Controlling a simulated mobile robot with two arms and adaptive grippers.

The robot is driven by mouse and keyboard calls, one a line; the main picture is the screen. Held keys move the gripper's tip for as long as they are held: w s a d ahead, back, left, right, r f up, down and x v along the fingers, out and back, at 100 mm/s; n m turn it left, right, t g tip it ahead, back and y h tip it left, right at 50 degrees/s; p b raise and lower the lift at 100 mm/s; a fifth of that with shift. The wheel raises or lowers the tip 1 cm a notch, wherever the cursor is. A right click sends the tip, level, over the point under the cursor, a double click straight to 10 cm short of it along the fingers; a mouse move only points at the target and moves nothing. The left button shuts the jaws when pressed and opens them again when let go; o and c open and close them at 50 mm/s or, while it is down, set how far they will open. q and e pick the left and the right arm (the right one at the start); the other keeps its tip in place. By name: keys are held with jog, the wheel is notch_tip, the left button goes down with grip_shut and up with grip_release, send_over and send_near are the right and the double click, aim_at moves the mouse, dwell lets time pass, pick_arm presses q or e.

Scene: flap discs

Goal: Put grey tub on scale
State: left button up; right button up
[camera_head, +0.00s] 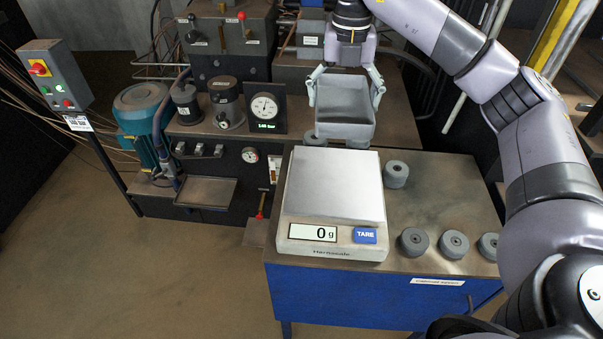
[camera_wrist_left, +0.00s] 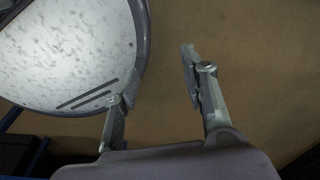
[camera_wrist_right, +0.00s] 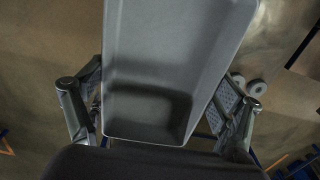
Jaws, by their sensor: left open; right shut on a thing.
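The grey tub (camera_head: 345,106) is an open, empty-looking box at the upper middle of the head view. My right gripper (camera_head: 346,88) is shut on it, with a finger on either side. In the right wrist view the tub (camera_wrist_right: 170,60) fills the middle between the fingers. The tub appears behind the scale (camera_head: 333,183), off its plate. The scale is pale with a flat top, and its display reads 0 g. My left gripper (camera_wrist_left: 158,95) is open with nothing between its fingers in the left wrist view; it is outside the head view.
Grey flap discs lie on the blue-fronted cabinet (camera_head: 455,172): one (camera_head: 395,174) close beside the scale, several along the front right. Another disc (camera_head: 314,138) sits just behind the scale. Machinery with a gauge (camera_head: 265,113) stands at back left.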

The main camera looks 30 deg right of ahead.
jog(key=shift+a+f, duration=0.1)
jog(key=shift+f, duration=0.15)
jog(key=b, duration=0.1)
send_over(336, 179)
notch_tip(336, 179, down, 6)
jog(key=shift+m, duration=0.3)
notch_tip(336, 179, down, 8)
jog(key=shift+a+f+p, duration=0.1)
jog(key=shift+f+p, duration=0.05)
jog(key=shift+p, duration=0.95)
notch_tip(336, 179, down, 5)
jog(key=shift+r+p, duration=0.1)
jog(key=shift+p, duration=0.5)
pick_arm(q)
jog(key=shift+s+d+r, duration=0.15)
jog(key=shift+d+r, duration=0.3)
jog(key=shift+r, duration=0.2)
jog(key=shift+s+d+r, duration=0.15)
jog(key=shift+d+r, duration=0.25)
jog(key=shift+r, duration=0.2)
jog(key=shift+d+f, duration=0.1)
pick_arm(e)
jog(key=shift+f, duration=0.25)
